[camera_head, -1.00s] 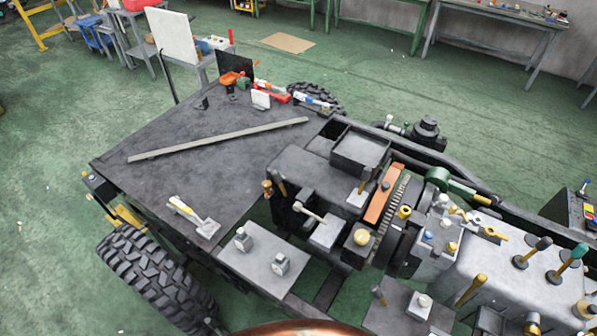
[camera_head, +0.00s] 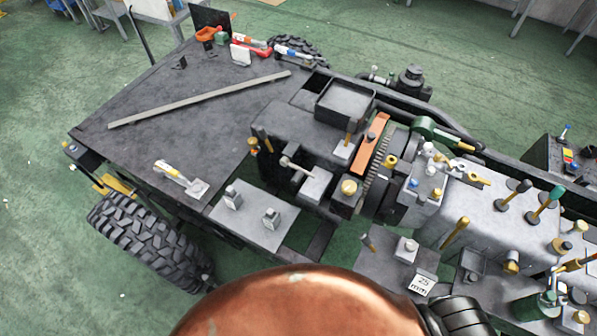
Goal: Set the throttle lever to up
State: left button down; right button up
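No label marks the throttle lever, so I cannot tell which lever it is. A lever with a yellow and white handle (camera_head: 172,171) lies tilted low on a grey plate at the left. A lever with a pale round knob (camera_head: 286,162) slants up to the left near the middle. Levers with dark and teal knobs (camera_head: 555,194) stand on the grey housing (camera_head: 480,222) at the right. A yellow-handled lever (camera_head: 457,231) leans right in front of that housing. Neither of my grippers is in view.
The dark flat deck (camera_head: 150,95) carries a long bar (camera_head: 200,98) and tools at its back edge. A black open tray (camera_head: 345,102) sits mid-chassis. A large tyre (camera_head: 145,240) stands at the left. A block marked "25 mm" (camera_head: 421,285) lies at the front. Green floor surrounds the chassis.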

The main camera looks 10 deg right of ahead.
aim_at(285, 162)
jog(key=z, duration=1.1)
jog(key=k, duration=0.85)
jog(key=u, duration=1.35)
